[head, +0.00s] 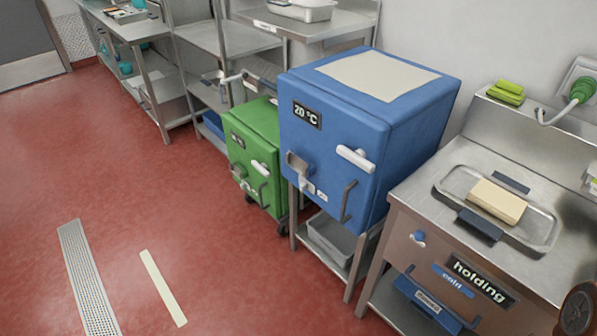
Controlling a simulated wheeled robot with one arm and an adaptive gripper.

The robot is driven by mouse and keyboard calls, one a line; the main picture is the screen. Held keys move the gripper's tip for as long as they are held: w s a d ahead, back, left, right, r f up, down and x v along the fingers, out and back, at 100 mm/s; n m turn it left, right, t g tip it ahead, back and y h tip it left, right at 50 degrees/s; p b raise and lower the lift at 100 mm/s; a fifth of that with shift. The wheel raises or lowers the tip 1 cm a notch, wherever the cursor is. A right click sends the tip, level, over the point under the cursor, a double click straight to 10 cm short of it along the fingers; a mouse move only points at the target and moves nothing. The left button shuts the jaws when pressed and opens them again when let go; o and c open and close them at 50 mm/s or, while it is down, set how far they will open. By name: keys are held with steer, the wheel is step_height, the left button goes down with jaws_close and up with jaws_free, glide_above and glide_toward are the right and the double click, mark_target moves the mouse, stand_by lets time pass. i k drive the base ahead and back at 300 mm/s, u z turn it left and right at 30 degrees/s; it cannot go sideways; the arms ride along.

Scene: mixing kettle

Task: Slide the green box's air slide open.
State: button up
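The green box (258,122) stands on casters at the left of a larger blue box, which hides part of its right side. Its front carries a small dark label (237,140), a white lever (260,168) and a dark handle (263,195). A small grey fitting (239,171) sits at the left of its front, with small pale tags below. The fitting may be the air slide. It is too small to tell how far it is open. My gripper is not in view.
The blue box (335,140), labelled 20 °C, stands on a metal stand beside the green box. A steel counter (420,198) marked "holding cold" is at the right. Steel tables (210,38) line the wall behind.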

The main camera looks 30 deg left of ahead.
mark_target(244, 184)
steer(key=u, duration=2)
steer(key=i, duration=0.6)
steer(key=u, duration=0.8)
steer(key=i, duration=1.3)
steer(key=u, duration=0.05)
